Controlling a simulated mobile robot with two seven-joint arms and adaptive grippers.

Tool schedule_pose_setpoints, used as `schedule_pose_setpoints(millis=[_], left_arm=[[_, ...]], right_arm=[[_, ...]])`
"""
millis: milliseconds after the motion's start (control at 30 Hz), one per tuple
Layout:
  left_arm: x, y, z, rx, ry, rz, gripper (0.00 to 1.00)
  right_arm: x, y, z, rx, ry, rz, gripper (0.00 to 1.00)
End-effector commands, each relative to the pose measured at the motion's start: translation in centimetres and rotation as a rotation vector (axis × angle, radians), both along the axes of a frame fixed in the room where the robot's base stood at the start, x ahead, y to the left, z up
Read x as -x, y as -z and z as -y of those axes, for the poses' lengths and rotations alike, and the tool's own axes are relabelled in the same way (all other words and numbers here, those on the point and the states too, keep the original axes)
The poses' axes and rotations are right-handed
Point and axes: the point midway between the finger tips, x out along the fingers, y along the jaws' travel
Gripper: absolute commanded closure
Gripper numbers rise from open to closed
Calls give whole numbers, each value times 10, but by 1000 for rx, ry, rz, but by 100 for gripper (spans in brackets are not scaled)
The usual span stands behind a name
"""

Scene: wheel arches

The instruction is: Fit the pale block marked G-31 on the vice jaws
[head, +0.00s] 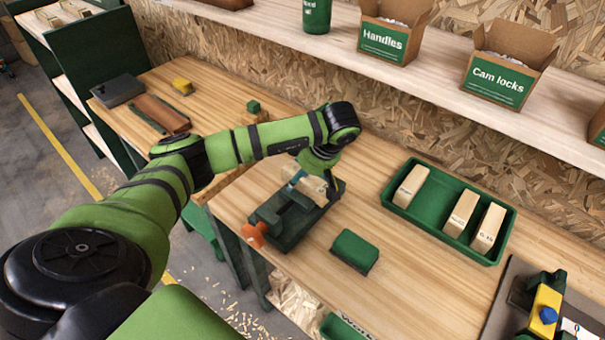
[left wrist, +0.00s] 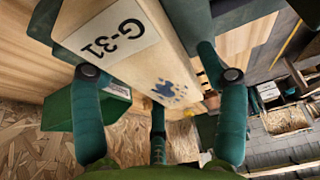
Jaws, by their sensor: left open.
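The pale block marked G-31 (left wrist: 135,45) lies between the fingers of my left gripper (left wrist: 160,98) in the left wrist view, its label readable and a blue smudge near its end. In the head view the block (head: 312,190) sits at the top of the dark green vice (head: 290,222), partly hidden by my arm. It appears to rest on the jaws, but the exact contact is hidden. My left gripper (head: 316,180) is open around the block, fingers apart. The vice has an orange handle (head: 254,236). My right gripper is not in view.
A green tray (head: 391,205) at the right holds several pale blocks. A green block (head: 354,250) lies in front of the vice. A fixture with a yellow part (head: 545,298) stands at the lower right. Boxes (head: 395,30) line the shelf behind. Bench between vice and tray is clear.

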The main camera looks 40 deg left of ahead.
Motion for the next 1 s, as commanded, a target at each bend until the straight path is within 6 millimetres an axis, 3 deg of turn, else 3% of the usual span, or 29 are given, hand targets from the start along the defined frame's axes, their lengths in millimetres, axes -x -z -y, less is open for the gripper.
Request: schedule_pose_setpoints(millis=[267,600,1000], left_arm=[[-7,-15,8,11,5,29,17],[-1,-75,30,4,6,20,17],[5,-111,44,2,0,6,17]], right_arm=[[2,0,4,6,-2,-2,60],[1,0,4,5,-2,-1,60],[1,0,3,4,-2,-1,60]])
